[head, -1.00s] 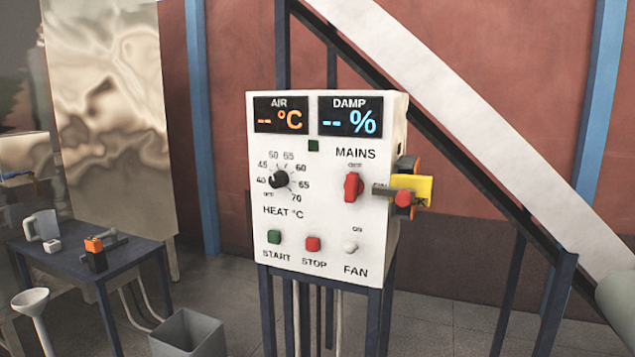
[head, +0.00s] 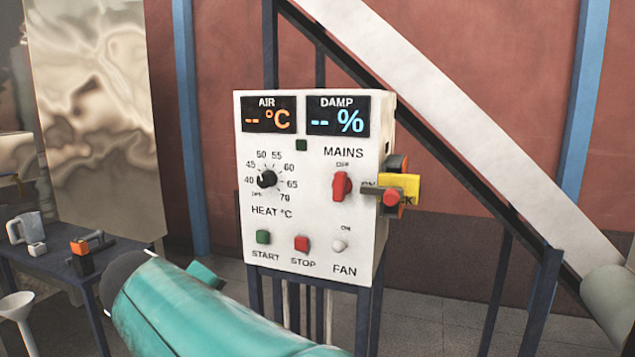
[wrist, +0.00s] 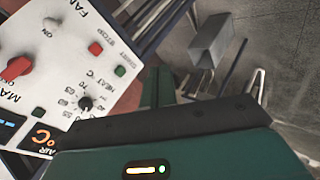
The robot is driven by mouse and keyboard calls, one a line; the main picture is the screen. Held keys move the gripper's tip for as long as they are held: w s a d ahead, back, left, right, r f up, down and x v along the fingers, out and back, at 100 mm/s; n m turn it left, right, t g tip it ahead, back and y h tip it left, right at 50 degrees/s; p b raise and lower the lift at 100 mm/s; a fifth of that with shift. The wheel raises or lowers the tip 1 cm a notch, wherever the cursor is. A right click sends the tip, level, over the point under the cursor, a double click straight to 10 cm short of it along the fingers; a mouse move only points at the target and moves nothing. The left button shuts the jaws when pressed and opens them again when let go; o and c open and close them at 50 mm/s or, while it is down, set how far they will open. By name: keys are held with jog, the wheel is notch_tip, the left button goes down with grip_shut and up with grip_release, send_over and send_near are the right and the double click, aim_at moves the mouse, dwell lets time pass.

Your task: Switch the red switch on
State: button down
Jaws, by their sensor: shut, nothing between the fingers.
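The red switch (head: 341,186) is a rotary handle under the MAINS label on the white control panel (head: 315,215). Its handle stands upright, toward the OFF mark above it. The ON mark to its right is partly covered. In the wrist view the red switch (wrist: 17,68) is at the left edge, on the tilted panel. My gripper (wrist: 157,76) shows as dark green fingers, shut and empty, beyond the hand's black edge. It is apart from the switch.
A yellow tag with a red knob (head: 393,195) sticks out at the panel's right side, close to the switch. A black heat dial (head: 266,180), green START (head: 263,237) and red STOP (head: 301,243) buttons and a white FAN toggle (head: 339,245) share the panel. A grey bin (wrist: 213,42) stands below.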

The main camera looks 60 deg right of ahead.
aim_at(340, 186)
jog(key=d+r+g+h, duration=0.2)
jog(key=d+r+h, duration=0.2)
jog(key=d+r, duration=0.3)
jog(key=w+d+r+g+h, duration=0.1)
jog(key=d+r+g+h, duration=0.2)
jog(key=d, duration=1.3)
notch_tip(340, 186, up, 5)
jog(key=shift+d+r+m+h, duration=0.2)
jog(key=shift+m+h, duration=0.2)
jog(key=shift+h, duration=0.7)
jog(key=shift+w+d, duration=0.1)
jog(key=s+d, duration=0.1)
jog(key=d, duration=0.2)
jog(key=s+d, duration=0.2)
jog(key=d, duration=0.2)
jog(key=s+d, duration=0.1)
jog(key=d, duration=0.2)
jog(key=shift+s+d+f, duration=0.2)
jog(key=shift+s+f, duration=0.1)
jog(key=shift+s, duration=0.05)
jog(key=shift+s, duration=0.15)
jog(key=shift+r, duration=0.1)
